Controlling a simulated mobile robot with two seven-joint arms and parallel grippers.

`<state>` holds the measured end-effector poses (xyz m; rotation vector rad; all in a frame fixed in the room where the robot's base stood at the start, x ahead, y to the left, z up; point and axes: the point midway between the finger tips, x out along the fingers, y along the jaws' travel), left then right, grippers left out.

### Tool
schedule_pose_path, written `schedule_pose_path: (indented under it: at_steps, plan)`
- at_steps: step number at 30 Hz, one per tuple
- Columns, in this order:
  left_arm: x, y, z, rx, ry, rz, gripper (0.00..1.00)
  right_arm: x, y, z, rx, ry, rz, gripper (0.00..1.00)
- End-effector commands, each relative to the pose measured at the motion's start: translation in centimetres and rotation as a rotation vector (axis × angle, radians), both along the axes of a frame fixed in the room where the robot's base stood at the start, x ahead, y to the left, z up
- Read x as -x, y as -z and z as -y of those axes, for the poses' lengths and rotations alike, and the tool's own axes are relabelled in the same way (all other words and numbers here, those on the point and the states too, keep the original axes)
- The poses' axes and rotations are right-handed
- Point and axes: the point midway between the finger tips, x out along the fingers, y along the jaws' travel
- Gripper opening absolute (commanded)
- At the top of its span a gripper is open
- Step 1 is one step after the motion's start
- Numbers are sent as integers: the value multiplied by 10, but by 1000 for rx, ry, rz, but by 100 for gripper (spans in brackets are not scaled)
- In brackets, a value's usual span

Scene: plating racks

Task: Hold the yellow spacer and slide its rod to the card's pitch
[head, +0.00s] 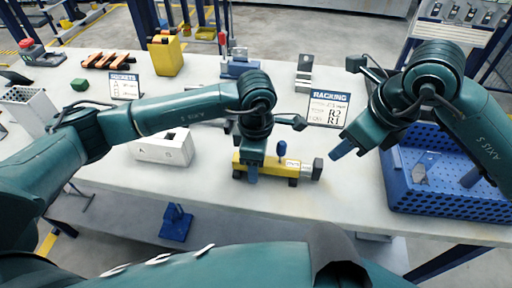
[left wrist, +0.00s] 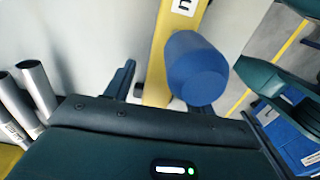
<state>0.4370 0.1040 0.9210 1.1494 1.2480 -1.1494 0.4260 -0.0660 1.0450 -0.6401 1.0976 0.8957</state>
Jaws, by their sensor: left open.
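The yellow spacer (head: 268,170) lies on the white table in front of me, with a blue knob (head: 282,149) standing up from it and a grey block at its right end. My left gripper (head: 253,172) is open at the left part of the spacer. In the left wrist view the spacer's yellow bar (left wrist: 158,65) and the blue knob (left wrist: 197,72) show beyond the fingers; contact is not clear. The "RACKING" card (head: 328,108) stands behind, its small print hard to read. My right gripper (head: 342,150) hangs above the table right of the spacer; its finger gap is not clear.
A blue perforated crate (head: 440,203) stands on the right. A white block marked A and B (head: 162,148) is left of the spacer. A "POCKETS" card (head: 125,87), a yellow container (head: 166,55) and metal brackets (head: 303,75) stand farther back. The table's front edge is close to the spacer.

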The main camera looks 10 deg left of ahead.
Motion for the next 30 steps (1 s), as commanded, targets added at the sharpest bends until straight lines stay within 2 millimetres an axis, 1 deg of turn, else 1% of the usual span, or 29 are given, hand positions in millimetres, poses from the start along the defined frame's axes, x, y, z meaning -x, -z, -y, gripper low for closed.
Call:
schedule_pose_path:
  at_steps: [4, 11, 30]
  plan:
    - [0, 6, 0, 1, 0, 1, 55, 0, 0, 0, 0, 0, 0, 36]
    - [0, 6, 0, 1, 1, 1, 55, 0, 0, 0, 0, 0, 0, 36]
    - [0, 6, 0, 1, 0, 1, 3, 0, 0, 0, 0, 0, 0, 36]
